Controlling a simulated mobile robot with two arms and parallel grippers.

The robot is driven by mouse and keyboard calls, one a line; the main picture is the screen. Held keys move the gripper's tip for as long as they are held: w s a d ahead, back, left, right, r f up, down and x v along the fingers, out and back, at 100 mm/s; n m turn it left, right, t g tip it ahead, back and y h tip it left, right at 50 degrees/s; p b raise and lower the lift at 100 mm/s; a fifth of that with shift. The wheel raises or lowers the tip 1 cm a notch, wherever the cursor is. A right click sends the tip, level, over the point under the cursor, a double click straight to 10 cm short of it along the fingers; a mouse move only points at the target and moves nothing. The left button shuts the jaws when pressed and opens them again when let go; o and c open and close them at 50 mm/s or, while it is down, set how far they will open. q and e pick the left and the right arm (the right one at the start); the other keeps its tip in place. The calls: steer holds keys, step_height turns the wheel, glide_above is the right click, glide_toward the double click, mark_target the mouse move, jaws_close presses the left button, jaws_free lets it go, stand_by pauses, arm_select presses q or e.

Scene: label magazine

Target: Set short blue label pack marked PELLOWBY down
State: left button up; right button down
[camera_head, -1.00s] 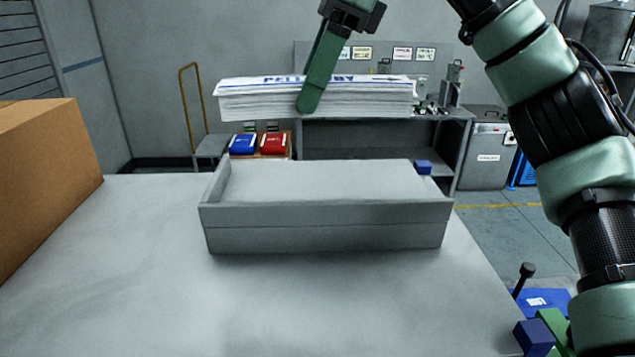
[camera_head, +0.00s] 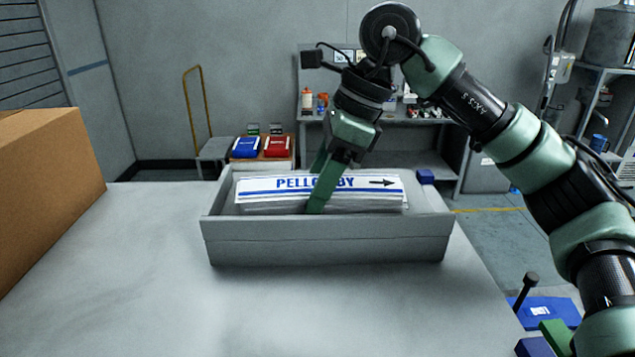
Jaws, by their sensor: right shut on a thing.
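The label pack (camera_head: 375,192) is a white stack with blue PELLOWBY lettering, a blue stripe and a black arrow on its top sheet. It sits low inside the open grey tray (camera_head: 325,240), its lower part hidden behind the tray's front wall. Whether it touches the tray floor cannot be seen. My right gripper (camera_head: 321,190) is shut on the pack near its middle, one green finger in front covering part of the lettering.
The tray stands on a grey table with free room in front. A cardboard box (camera_head: 45,190) is at the left. A small blue block (camera_head: 425,176) is by the tray's back right corner. A blue bin (camera_head: 246,147) and a red bin (camera_head: 277,146) stand beyond the table.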

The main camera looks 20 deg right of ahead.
steer(key=c, duration=0.6)
jaws_free()
steer(key=shift+a, duration=0.1)
steer(key=shift+o, duration=0.2)
steer(key=shift+r, duration=0.35)
steer(key=b+v, duration=0.1)
steer(key=v, duration=1)
steer(key=shift+s+r, duration=0.2)
steer(key=shift+w, duration=0.1)
